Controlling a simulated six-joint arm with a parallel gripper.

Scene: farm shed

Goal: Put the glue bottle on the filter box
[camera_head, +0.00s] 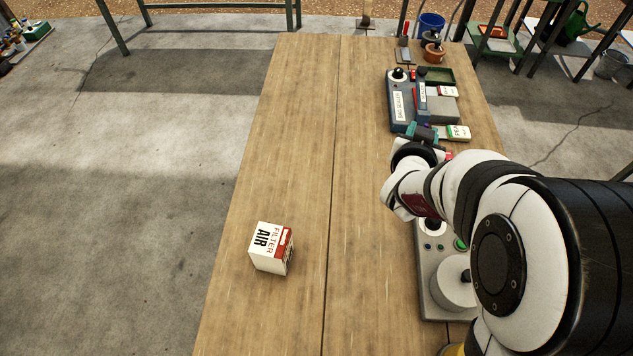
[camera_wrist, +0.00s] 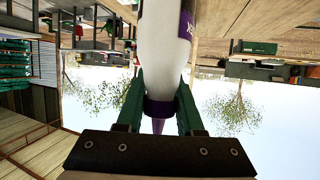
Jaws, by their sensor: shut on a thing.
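The filter box (camera_head: 268,250), a white and red carton marked AIR FILTER, stands on the bare left part of the table in the head view. My gripper (camera_head: 427,132) is far from it, at the right side of the table near the seed box. In the wrist view the green fingers of my gripper (camera_wrist: 161,92) are shut on the glue bottle (camera_wrist: 163,40), around its purple cap end. The bottle is white with purple print, and its far end runs out of the picture. In the head view I cannot make the bottle out; my arm and gripper cover that area.
The wooden table (camera_head: 300,150) is clear around the filter box and up its middle. A blue-grey box (camera_head: 399,100) with trays and a seed packet (camera_head: 458,132) lie by my gripper. A grey device with a round knob (camera_head: 433,260) stands under my arm.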

